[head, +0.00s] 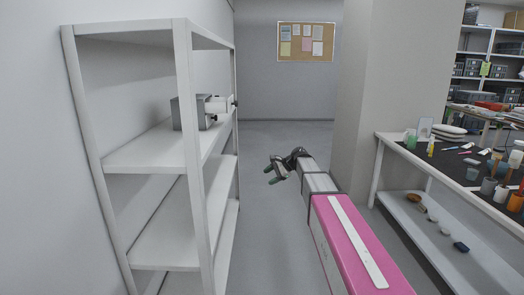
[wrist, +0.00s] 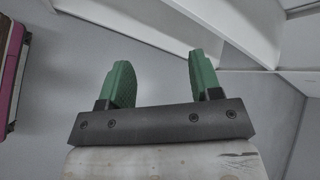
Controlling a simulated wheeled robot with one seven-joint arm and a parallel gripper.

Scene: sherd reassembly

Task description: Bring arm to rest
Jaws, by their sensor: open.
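My gripper (head: 273,174) is at the end of my outstretched arm in the head view, over the floor between the shelf rack and the table. In the wrist view its two green fingers (wrist: 160,85) stand well apart with nothing between them. My gripper is open and empty. My pink and grey arm reaches forward from the lower right of the head view. Beyond the fingers, the wrist view shows grey floor and white shelf boards.
A white shelf rack (head: 181,155) stands at left, with a grey box (head: 190,112) on one shelf. A table (head: 385,139) at right bears pots and tools, beside a wall pillar (head: 375,75). The grey floor (head: 265,225) is clear. A corkboard (head: 306,41) hangs behind.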

